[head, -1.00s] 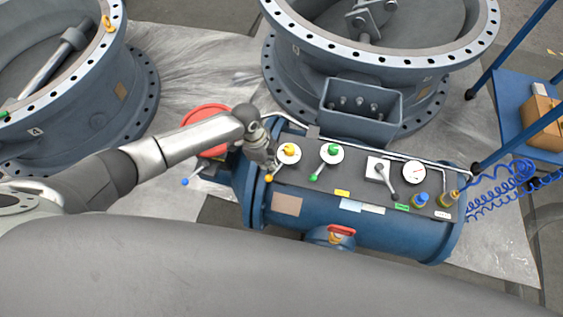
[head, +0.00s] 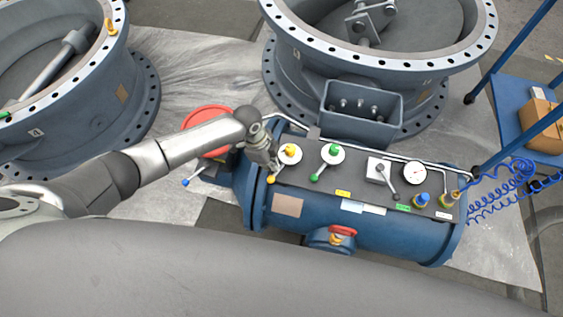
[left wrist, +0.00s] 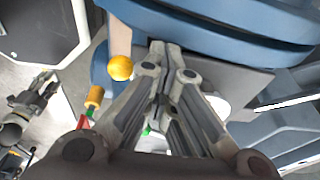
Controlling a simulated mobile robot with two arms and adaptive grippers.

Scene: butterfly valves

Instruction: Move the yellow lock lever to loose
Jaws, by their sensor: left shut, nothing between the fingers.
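The yellow lock lever (head: 290,151) has its hub on a white disc at the left end of the dark control panel. Its arm slants down-left to a yellow ball knob (head: 271,179). My left gripper (head: 270,168) is at the panel's left end, close beside the lever. In the left wrist view its fingers (left wrist: 165,48) are shut and empty. The yellow knob (left wrist: 120,67) shows left of the fingertips there, apart from them in the picture; I cannot tell whether they touch. Part of the lever is hidden behind the fingers. A jointed grey part at that view's left edge may be my right gripper.
A green lever (head: 333,150) stands right of the yellow one. Further right are a black-knobbed switch (head: 381,170), a gauge (head: 415,173) and coiled blue hoses (head: 505,180). A blue tank (head: 360,227) carries the panel. A red handwheel (head: 206,118) is behind my left arm.

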